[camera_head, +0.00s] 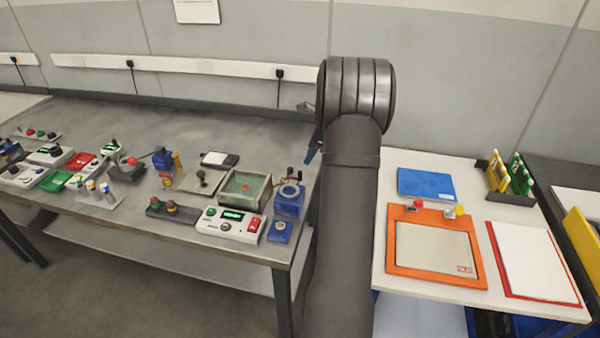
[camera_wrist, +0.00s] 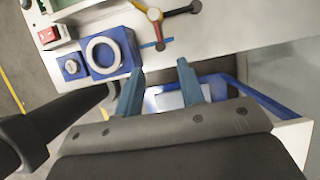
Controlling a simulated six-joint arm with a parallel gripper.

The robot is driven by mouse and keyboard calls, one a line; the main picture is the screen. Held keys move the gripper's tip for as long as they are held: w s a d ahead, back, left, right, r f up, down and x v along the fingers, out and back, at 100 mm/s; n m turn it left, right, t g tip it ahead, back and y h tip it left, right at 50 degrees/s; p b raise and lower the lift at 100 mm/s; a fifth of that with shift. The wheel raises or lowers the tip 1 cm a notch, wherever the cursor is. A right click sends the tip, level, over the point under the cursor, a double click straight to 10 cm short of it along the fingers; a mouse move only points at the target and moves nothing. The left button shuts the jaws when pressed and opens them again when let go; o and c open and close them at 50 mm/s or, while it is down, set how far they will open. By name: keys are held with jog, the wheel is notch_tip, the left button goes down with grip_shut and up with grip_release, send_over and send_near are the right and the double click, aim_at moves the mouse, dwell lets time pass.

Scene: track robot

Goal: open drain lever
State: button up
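A brass valve fitting (camera_wrist: 155,17) shows at the top of the wrist view. I cannot tell for sure which part is the drain lever. In the head view, small levers (camera_head: 289,173) stand behind the blue ring-topped box (camera_head: 289,198). The box also shows in the wrist view (camera_wrist: 105,54). My gripper (camera_wrist: 160,66) has two blue fingers apart with nothing held between them, pointing toward the fitting. In the head view my arm hides most of the gripper; a blue finger (camera_head: 314,151) shows at its left.
The grey bench (camera_head: 110,122) carries a clear-walled tank (camera_head: 244,190), a white control box (camera_head: 229,224) and several other devices. A white table (camera_head: 390,212) on the right holds an orange-framed board (camera_head: 435,277) and a blue folder (camera_head: 426,184). A gap separates bench and table.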

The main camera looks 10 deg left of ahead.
aim_at(300, 171)
jog(key=x, duration=0.9)
jog(key=shift+f, duration=0.1)
grip_shut()
